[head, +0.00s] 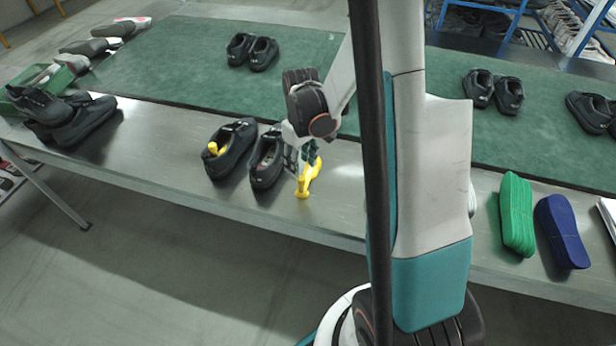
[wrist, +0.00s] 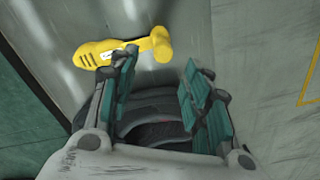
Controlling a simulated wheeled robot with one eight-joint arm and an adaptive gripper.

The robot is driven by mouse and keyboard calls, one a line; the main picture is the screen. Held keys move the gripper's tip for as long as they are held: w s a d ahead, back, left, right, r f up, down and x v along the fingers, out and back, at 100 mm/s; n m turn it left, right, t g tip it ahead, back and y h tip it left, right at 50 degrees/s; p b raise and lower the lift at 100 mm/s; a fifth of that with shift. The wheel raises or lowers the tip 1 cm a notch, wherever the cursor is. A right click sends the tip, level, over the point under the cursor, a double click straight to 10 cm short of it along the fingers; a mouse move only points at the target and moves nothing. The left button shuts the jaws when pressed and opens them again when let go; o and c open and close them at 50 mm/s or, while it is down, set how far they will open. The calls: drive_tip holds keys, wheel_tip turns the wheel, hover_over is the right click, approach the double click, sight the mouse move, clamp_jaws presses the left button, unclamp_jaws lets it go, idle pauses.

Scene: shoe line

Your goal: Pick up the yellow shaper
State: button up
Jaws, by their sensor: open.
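The yellow shaper (head: 309,178) lies on the metal table edge, just right of a pair of black shoes. In the wrist view the yellow shaper (wrist: 124,50) lies beyond my fingertips, toward the upper left, with its round knob to the right. My gripper (head: 300,160) is just above and beside it at the table. In the wrist view my gripper (wrist: 160,75) is open, with its two green-padded fingers apart and no shaper between them. A black shoe shows below, between the fingers. In the head view my gripper partly covers the shaper.
The left black shoe (head: 230,148) has a yellow piece inside; the right black shoe (head: 266,160) stands close to my gripper. Green insoles (head: 516,213) and blue insoles (head: 561,231) lie to the right. A green belt (head: 200,80) with more shoes runs behind. The front table edge is near.

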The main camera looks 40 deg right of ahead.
sight(301, 178)
drive_tip(key=f+b, duration=0.1)
drive_tip(key=f, duration=0.1)
drive_tip(key=f+b, duration=0.1)
drive_tip(key=f, duration=0.2)
drive_tip(key=f+b, duration=0.1)
drive_tip(key=f, duration=0.1)
drive_tip(key=shift+s+a+f, duration=0.15)
drive_tip(key=shift+s+a, duration=0.05)
drive_tip(key=shift+s, duration=0.15)
clamp_jaws()
